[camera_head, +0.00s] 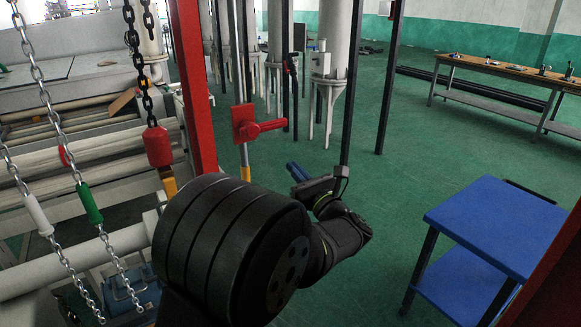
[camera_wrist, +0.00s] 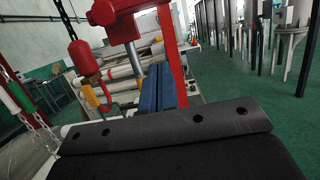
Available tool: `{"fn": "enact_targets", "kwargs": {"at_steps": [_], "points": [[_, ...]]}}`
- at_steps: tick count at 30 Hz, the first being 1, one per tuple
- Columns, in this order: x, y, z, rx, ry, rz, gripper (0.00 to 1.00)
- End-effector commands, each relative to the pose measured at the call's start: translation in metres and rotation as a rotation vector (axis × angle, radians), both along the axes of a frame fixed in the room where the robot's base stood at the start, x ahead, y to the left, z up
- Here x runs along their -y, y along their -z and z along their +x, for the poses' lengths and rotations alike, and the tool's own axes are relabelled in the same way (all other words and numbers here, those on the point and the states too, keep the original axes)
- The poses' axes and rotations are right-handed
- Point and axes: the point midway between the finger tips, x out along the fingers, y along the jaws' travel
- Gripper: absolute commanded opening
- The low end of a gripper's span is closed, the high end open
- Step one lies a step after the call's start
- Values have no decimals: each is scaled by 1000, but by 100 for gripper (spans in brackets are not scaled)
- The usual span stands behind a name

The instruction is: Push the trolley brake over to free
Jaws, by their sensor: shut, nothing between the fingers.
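A red plate with a stubby red bar (camera_head: 262,128) sits on a grey post and looks like the trolley brake; no marking for free is readable. The red bar points right in the head view. In the wrist view the red brake part (camera_wrist: 122,27) is at the top, beyond my fingers and left of them. My gripper (camera_head: 297,172) has blue fingers, shut and empty, below and right of the red bar with a gap between. The shut fingers also show in the wrist view (camera_wrist: 158,88).
A red upright (camera_head: 193,90) stands left of the brake. A red block (camera_head: 157,147) with a yellow hook hangs on a chain, near chains with white and green grips (camera_head: 89,203). A blue table (camera_head: 500,225) is at right. Green floor between is open.

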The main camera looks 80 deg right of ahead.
Motion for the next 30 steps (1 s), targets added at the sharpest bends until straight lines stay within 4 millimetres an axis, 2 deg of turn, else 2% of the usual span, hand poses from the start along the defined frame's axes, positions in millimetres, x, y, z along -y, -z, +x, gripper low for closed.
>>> {"fn": "enact_targets", "kwargs": {"at_steps": [3,10,13,18,30], "points": [[18,-6,20,-1,-5,-1,0],[51,-18,52,-1,-3,-1,0],[48,-38,49,-1,1,-3,0],[48,-53,48,-1,0,0,0],[48,-57,48,-1,0,1,0]]}}
